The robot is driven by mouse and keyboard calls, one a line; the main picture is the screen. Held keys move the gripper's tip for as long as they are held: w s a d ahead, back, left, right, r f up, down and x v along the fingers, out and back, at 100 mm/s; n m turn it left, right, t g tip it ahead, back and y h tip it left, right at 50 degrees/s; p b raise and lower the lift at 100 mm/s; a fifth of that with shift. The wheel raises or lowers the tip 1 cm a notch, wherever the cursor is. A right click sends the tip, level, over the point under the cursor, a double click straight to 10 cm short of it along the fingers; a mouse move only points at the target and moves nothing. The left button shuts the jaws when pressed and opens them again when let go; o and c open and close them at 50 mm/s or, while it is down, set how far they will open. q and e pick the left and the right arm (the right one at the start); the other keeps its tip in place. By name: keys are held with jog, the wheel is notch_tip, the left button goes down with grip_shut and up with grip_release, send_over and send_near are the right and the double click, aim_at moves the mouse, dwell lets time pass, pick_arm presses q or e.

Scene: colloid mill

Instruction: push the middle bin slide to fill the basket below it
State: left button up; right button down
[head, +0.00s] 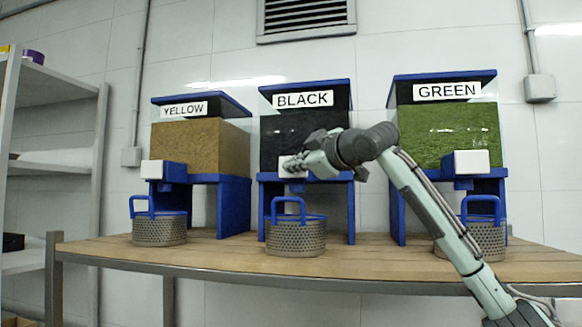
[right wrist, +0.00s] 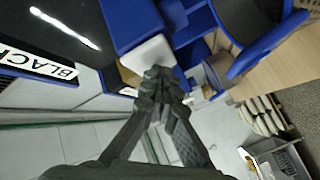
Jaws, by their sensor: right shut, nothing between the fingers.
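The middle bin, labelled BLACK (head: 303,100), is a clear box of dark material on a blue stand. Its slide has a white block (head: 286,162) at the front, which also shows in the right wrist view (right wrist: 148,57). My right gripper (head: 296,167) is shut and empty, with its fingertips at the white block; in the right wrist view the fingertips (right wrist: 158,74) overlap the block's lower edge. I cannot tell if they press on it. The perforated metal basket (head: 295,238) with a blue handle stands below on the table; its contents are hidden. My left gripper is out of view.
The YELLOW bin (head: 199,145) and its basket (head: 159,232) stand to the left. The GREEN bin (head: 448,130) stands to the right; my right arm partly covers its basket (head: 488,240). The wooden table (head: 220,262) has a bare front strip. A shelf (head: 50,165) stands far left.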

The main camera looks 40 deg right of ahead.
jog(key=shift+s+a+f, duration=0.1)
jog(key=shift+s+a, duration=0.8)
jog(key=shift+a, duration=0.1)
jog(key=s+a, duration=0.3)
jog(key=a, duration=0.1)
jog(key=shift+s, duration=0.15)
dwell(2.0)
